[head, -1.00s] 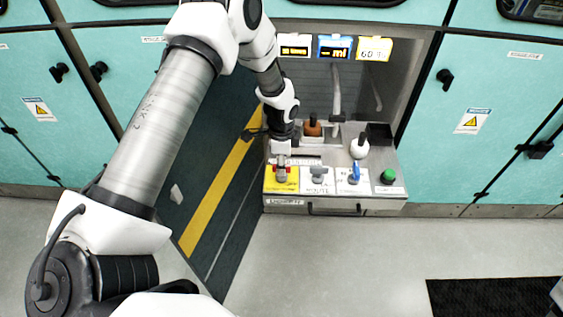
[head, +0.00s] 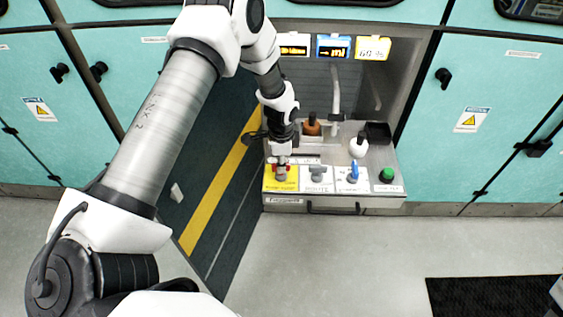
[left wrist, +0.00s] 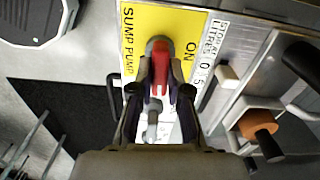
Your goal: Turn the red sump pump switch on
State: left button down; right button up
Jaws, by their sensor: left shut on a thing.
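The red sump pump switch (left wrist: 160,75) sits on a yellow plate (left wrist: 133,30) marked SUMP PUMP and ON in the left wrist view. In the head view the yellow plate (head: 281,184) is at the left end of the console's front. My left gripper (left wrist: 160,92) is shut on the red switch handle, with one dark finger on each side of it. In the head view the left gripper (head: 281,166) comes down from above onto the switch and hides most of it. My right gripper is not in view.
To the right of the yellow plate stand a grey switch (head: 318,174), a blue switch (head: 353,172) and a green button (head: 387,175).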

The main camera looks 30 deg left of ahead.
pick_arm(q)
jog(key=n+p, duration=0.2)
jog(key=n, duration=0.2)
jog(key=shift+r+n, duration=0.1)
jog(key=shift+n, duration=0.3)
jog(key=n+p, duration=0.2)
jog(key=n, duration=0.2)
jog(key=n+p, duration=0.2)
jog(key=n, duration=0.3)
jog(key=shift+s+n, duration=0.1)
jog(key=shift+n, duration=0.2)
jog(key=shift+n+p, duration=0.7)
jog(key=shift+n, duration=0.7)
jog(key=shift+f, duration=0.2)
jog(key=c, duration=1.1)
grip_release()
jog(key=shift+r, duration=0.1)
